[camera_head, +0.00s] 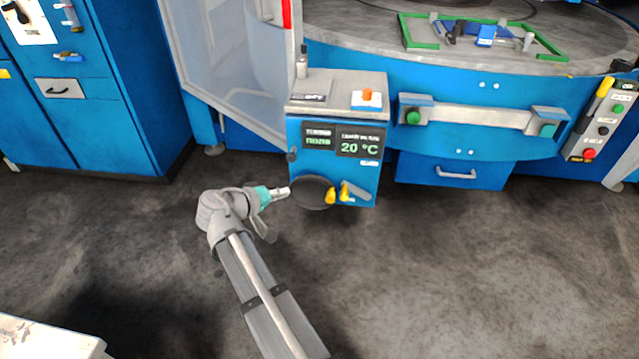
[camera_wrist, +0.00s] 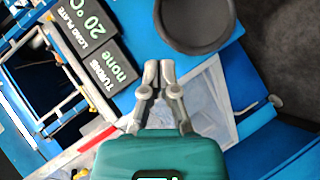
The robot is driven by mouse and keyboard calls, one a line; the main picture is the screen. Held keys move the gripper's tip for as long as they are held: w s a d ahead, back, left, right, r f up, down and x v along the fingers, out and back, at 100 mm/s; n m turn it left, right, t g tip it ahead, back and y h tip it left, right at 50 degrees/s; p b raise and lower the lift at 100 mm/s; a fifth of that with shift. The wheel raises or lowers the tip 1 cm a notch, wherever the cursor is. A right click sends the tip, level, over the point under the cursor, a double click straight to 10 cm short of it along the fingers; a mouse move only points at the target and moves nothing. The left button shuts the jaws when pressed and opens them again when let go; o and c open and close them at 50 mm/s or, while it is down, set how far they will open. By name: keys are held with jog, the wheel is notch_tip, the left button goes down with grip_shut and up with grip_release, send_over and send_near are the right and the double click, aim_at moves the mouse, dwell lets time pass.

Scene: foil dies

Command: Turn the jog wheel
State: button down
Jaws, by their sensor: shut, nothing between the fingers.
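The jog wheel (camera_head: 310,193) is a dark round disc low on the front of a blue control box. It also shows at the top of the wrist view (camera_wrist: 197,24). A yellow part (camera_head: 331,196) sits at its right side in the head view. My gripper (camera_head: 287,191) is at the wheel's left edge, its fingers pointing right towards the box. In the wrist view the fingers (camera_wrist: 159,68) are together and empty, beside the wheel. I cannot tell whether they touch it.
The blue control box (camera_head: 295,140) bears a display (camera_head: 360,143) reading 20 °C and "none" for turns. A grey lever (camera_head: 355,190) is right of the wheel. An orange button (camera_head: 367,94) is on top.

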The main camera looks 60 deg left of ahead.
jog(key=shift+s+a+r+m+h, duration=0.1)
jog(key=shift+s+m+h, duration=0.2)
jog(key=shift+s+m, duration=0.1)
jog(key=shift+w, duration=0.15)
jog(key=b, duration=0.6)
send_over(318, 194)
jog(key=s+d, duration=0.3)
jog(key=d, duration=0.1)
notch_tip(318, 194, down, 6)
jog(key=shift+w+d, duration=0.1)
jog(key=shift+w, duration=0.2)
jog(key=shift+s, duration=0.2)
